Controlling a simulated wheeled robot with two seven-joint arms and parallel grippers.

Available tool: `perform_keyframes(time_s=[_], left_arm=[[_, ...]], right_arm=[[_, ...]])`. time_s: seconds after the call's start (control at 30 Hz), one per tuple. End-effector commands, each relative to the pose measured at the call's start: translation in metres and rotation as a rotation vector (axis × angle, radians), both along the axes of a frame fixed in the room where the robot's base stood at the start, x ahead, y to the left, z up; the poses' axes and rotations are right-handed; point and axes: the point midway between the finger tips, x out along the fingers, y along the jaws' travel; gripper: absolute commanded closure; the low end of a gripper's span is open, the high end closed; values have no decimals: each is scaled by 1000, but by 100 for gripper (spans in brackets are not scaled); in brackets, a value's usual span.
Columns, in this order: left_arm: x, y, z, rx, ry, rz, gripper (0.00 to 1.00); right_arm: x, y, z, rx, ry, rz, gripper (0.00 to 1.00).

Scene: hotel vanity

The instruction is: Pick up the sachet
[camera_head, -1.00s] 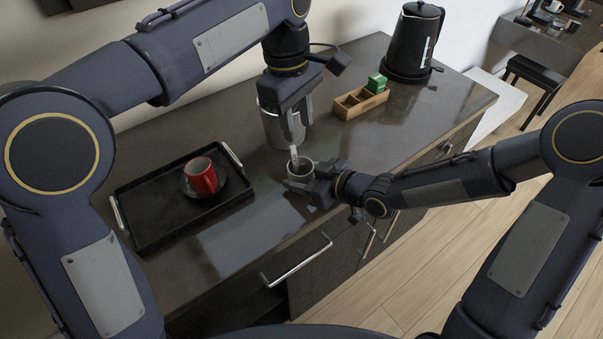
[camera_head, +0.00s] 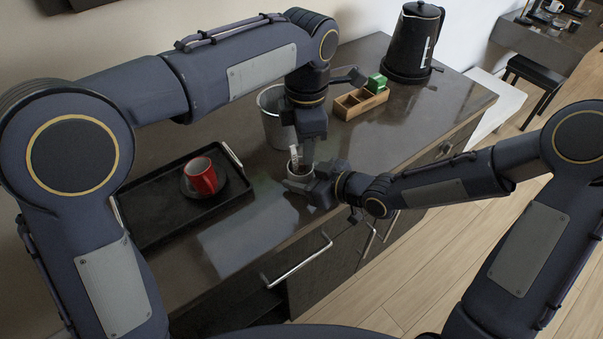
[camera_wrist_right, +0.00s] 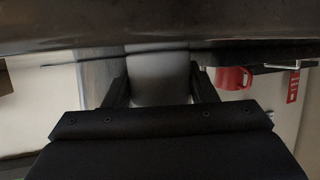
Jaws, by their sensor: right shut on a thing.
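A slim white strip with dark marks, probably the sachet (camera_head: 294,158), stands upright in a small pale cup (camera_head: 300,174). My right gripper (camera_head: 312,178) is shut on this cup from the right. The cup (camera_wrist_right: 158,78) shows between its fingers in the right wrist view. My left gripper (camera_head: 308,152) points down just above the cup, close beside the strip's right side. Its fingers overlap in the head view, so I cannot tell whether it is open or touches the strip. Small green packets (camera_head: 377,82) sit in a wooden box (camera_head: 362,103) further back.
A grey metal bucket (camera_head: 271,104) stands close behind my left gripper. A black tray (camera_head: 160,226) at left holds a red cup (camera_head: 201,177) on a dark saucer. A black kettle (camera_head: 411,45) stands at the back right. The counter's front edge is near the held cup.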

Motion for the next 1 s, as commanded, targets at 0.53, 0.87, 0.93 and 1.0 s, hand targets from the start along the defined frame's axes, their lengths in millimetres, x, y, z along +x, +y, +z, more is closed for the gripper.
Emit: perform_keyframes(time_s=[0.53,0.87,0.93,1.0], left_arm=[[7,7,-55,0,0,-1,65],[7,7,-55,0,-1,-1,85],[7,6,-54,0,-1,-1,94],[7,6,-54,0,0,-1,100]], right_arm=[[0,0,0,0,0,0,73],[0,0,0,1,-1,0,73],[0,0,0,1,-1,0,73],[0,0,0,1,-1,0,73]])
